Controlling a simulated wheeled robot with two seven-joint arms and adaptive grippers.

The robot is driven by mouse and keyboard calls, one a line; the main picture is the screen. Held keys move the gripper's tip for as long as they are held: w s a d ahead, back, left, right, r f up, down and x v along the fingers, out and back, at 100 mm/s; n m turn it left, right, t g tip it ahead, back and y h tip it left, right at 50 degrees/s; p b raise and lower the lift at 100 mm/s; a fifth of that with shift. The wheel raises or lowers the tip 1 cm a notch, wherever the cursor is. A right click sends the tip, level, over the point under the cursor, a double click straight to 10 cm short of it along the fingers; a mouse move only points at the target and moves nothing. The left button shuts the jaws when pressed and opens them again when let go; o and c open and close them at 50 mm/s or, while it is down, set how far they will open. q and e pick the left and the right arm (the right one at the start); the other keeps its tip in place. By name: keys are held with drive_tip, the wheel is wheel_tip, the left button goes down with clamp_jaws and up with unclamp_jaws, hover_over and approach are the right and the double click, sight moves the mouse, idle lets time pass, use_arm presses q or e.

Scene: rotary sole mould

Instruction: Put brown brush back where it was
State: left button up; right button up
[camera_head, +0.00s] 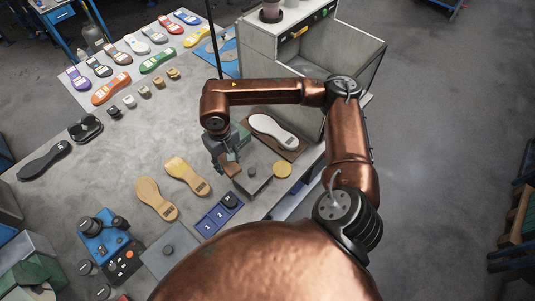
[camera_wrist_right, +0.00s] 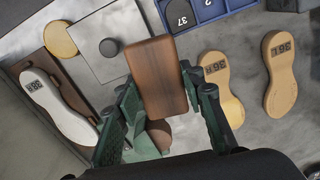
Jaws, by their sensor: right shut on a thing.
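The brown brush (camera_wrist_right: 157,76), a wooden block with rounded edges, is between the green fingers of my right gripper (camera_wrist_right: 160,120) in the wrist view. My right gripper is shut on it. In the head view, the brush (camera_head: 233,170) shows under the right gripper (camera_head: 226,158), just left of a grey square plate (camera_head: 262,186) with a dark knob. In the wrist view its far end overlaps the edge of this plate (camera_wrist_right: 88,30). Whether the brush touches anything below cannot be told. My left gripper is out of view.
A white sole (camera_head: 273,133) lies on a brown board, with a yellow disc (camera_head: 282,169) nearby. A blue compartment tray (camera_head: 213,221) and two wooden soles (camera_head: 187,176) stand left of the gripper. A large grey machine (camera_head: 325,60) stands behind. Bare tabletop (camera_head: 115,155) lies to the left.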

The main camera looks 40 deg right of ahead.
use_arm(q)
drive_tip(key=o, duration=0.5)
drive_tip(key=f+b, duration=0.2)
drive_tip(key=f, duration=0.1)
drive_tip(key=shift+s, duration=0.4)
use_arm(e)
drive_tip(key=w+d+f+m, duration=0.2)
drive_tip(key=w+d+f, duration=0.1)
drive_tip(key=d, duration=0.7)
drive_tip(key=b, duration=0.2)
hover_over(259, 153)
drive_tip(key=f, duration=0.1)
drive_tip(key=shift+m, duration=0.5)
wheel_tip(259, 153, down, 10)
drive_tip(key=shift+w+r+p, duration=0.1)
drive_tip(key=shift+p, duration=0.35)
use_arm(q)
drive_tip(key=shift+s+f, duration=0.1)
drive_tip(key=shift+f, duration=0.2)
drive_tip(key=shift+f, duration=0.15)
use_arm(e)
drive_tip(key=o, duration=0.6)
drive_tip(key=shift+f, duration=0.2)
drive_tip(key=shift+c, duration=0.2)
drive_tip(key=shift+o, duration=1)
drive_tip(key=shift+r, duration=0.15)
